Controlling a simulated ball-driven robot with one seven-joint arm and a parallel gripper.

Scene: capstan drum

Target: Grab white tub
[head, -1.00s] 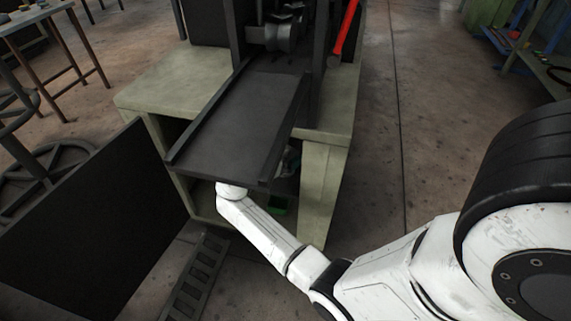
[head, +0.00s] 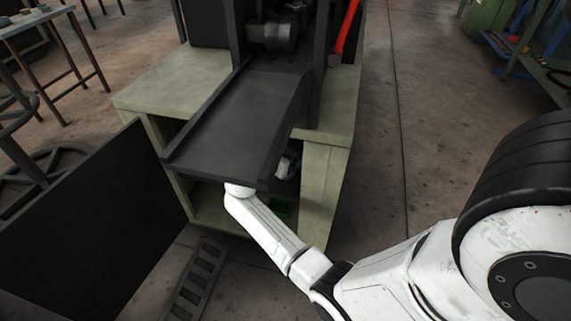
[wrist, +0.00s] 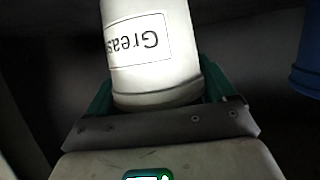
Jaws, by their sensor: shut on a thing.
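The white tub (wrist: 150,60) with a label reading "Greas…" fills the upper middle of the wrist view; the label appears upside down. My gripper (wrist: 158,90) is shut on it, with green fingers on both sides of its lower part in the picture. The tub's top end in the picture is cut off by the frame. In the head view, my white arm reaches under the dark sloped plate into the green cabinet. A bit of white and green (head: 287,165) shows at the plate's right edge; I cannot tell whether it is the gripper or tub.
The dark sloped plate (head: 235,125) covers the cabinet (head: 320,185) opening from above. A large black panel (head: 90,235) stands at the left. A blue container (wrist: 306,65) is at the right in the wrist view. Floor right of the cabinet is clear.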

